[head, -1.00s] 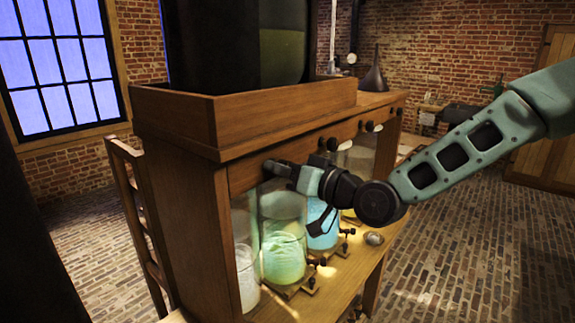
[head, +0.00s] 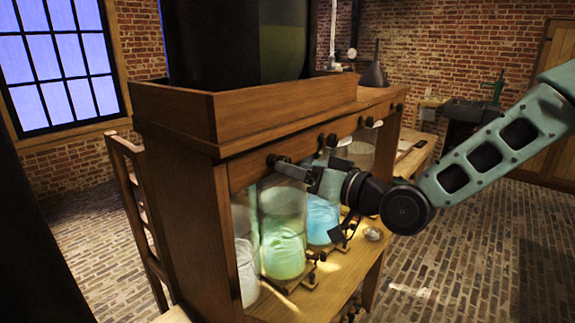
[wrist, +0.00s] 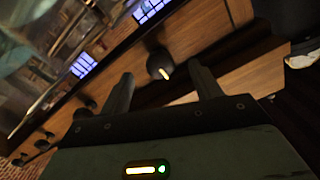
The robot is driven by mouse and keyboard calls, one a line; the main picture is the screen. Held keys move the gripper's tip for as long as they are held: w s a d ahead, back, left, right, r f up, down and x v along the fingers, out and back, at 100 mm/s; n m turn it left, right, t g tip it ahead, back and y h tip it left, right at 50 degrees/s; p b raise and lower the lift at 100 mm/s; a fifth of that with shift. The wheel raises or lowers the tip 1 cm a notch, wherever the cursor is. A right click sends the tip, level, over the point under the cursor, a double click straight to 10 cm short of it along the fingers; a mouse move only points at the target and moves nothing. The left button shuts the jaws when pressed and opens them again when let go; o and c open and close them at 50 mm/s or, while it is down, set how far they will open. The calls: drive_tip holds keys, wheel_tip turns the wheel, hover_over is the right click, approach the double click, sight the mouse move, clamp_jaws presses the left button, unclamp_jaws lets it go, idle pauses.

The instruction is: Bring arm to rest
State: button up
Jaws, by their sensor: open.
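My gripper (head: 292,168) is in front of the wooden cabinet's upper rail (head: 250,170), close to a black knob (head: 272,160) at its near end. In the wrist view my gripper (wrist: 160,82) has its two dark fingers spread apart. A black knob with a pale mark (wrist: 160,66) shows beyond and between the fingertips, and nothing is held. Whether a finger touches the rail cannot be told. My teal arm reaches in from the right.
Below the rail stand glass jars: a clear one (head: 246,270), a green one (head: 284,250) and a blue one (head: 322,220). Small terminals sit on the shelf before them. A chair (head: 140,210) stands left. Brick floor (head: 470,250) is open at the right.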

drive_tip(key=shift+s+d, duration=0.25)
drive_tip(key=s+d+f+n+g+h+b, duration=0.1)
drive_tip(key=s+f+n+g+h, duration=0.2)
drive_tip(key=s+f+g+h, duration=0.65)
drive_tip(key=s+d+h, duration=0.1)
drive_tip(key=s+d, duration=0.3)
drive_tip(key=s, duration=0.3)
drive_tip(key=s+d+f+g+h+b, duration=0.1)
drive_tip(key=s+d, duration=0.3)
drive_tip(key=s, duration=0.2)
drive_tip(key=s+d+f+m+h, duration=0.1)
drive_tip(key=s+d+h, duration=0.1)
drive_tip(key=s+d, duration=0.2)
drive_tip(key=s, duration=0.3)
drive_tip(key=shift+s, duration=0.3)
drive_tip(key=shift+f+g, duration=0.1)
drive_tip(key=shift+g, duration=0.15)
